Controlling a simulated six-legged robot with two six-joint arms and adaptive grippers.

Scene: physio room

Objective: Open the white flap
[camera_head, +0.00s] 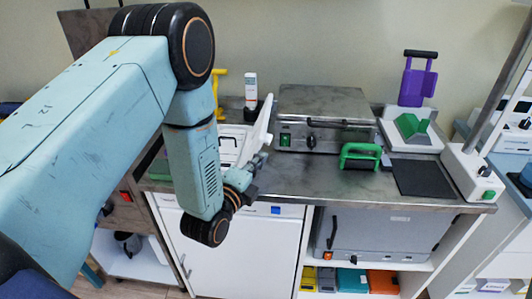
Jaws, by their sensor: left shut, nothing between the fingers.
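A white flap (262,122) stands steeply tilted, seen nearly edge-on, at the right side of a low white box (229,143) on the grey worktop. My left arm comes in from the left and covers part of the box. My left gripper (247,184) is shut and empty, just below the flap's lower end, over the worktop's front edge. The fingertips are small and partly hidden, and I cannot tell whether they touch the flap. My right gripper is not in view.
A grey metal appliance (325,100) and a green-handled block (360,156) stand to the right on the worktop (300,180). A purple device (416,84) on a white base is farther right. A white cabinet front (250,255) is below.

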